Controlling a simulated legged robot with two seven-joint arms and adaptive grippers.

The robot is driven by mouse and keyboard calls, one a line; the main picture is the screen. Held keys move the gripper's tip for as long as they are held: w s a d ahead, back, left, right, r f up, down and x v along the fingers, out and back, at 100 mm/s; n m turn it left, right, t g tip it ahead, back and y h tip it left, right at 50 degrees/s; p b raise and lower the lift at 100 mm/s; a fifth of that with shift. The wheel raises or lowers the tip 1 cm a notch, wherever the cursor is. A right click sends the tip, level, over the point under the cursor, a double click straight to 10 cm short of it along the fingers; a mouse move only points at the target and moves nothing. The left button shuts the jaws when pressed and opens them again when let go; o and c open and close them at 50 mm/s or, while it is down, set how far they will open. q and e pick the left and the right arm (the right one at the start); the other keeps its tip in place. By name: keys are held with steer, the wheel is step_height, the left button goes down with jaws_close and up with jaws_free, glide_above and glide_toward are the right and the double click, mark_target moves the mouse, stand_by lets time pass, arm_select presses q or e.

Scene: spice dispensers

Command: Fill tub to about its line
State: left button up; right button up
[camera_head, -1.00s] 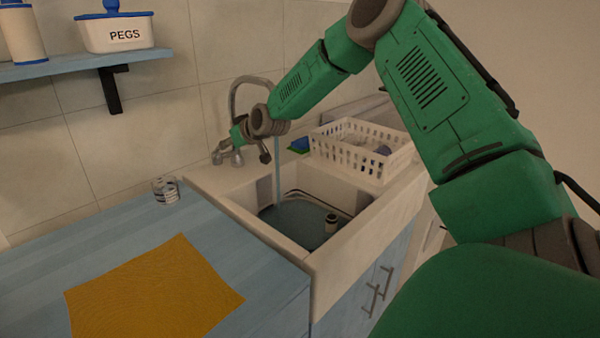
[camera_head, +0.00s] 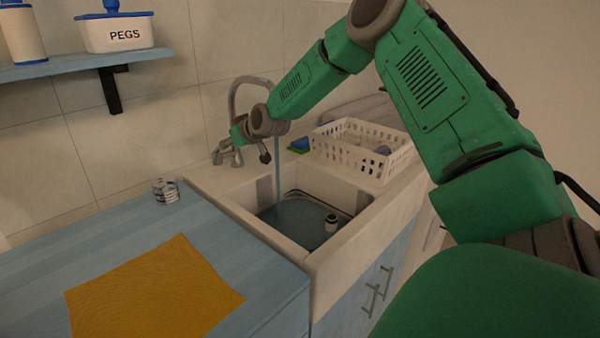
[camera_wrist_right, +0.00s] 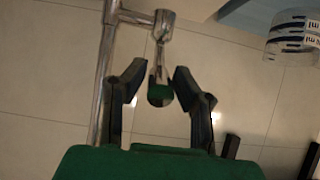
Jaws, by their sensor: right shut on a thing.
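The tub (camera_head: 335,203) stands in the white sink, its pale curved rim partly showing, with bluish water (camera_head: 305,222) inside. A small dark cylinder with a pale top (camera_head: 331,223) is in it. I cannot make out a fill line. A bluish stream (camera_head: 278,185) falls from the curved tap (camera_head: 234,95) into the sink. My right gripper (camera_head: 227,155) is at the tap's base. My left gripper is out of view.
A white basket (camera_head: 350,155) stands on the sink's right side. A small patterned clear jar (camera_head: 165,191) and a mustard cloth (camera_head: 155,290) are on the blue counter (camera_head: 70,262). A shelf (camera_head: 100,66) with a PEGS tub is at upper left.

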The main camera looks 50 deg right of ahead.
steer(key=shift+s+d, duration=0.1)
stand_by(0.5)
steer(key=shift+s+f, duration=0.15)
steer(key=shift+f, duration=0.15)
stand_by(1.6)
stand_by(0.6)
steer(key=shift+s+f+b, duration=0.2)
steer(key=shift+s+f, duration=0.1)
steer(key=shift+f, duration=0.25)
steer(key=shift+s+f+b, duration=0.2)
steer(key=shift+s+f, duration=0.1)
steer(key=shift+f, duration=0.2)
steer(key=shift+s+f, duration=0.25)
steer(key=shift+f, duration=0.25)
steer(key=o, duration=1)
steer(key=shift+c, duration=0.2)
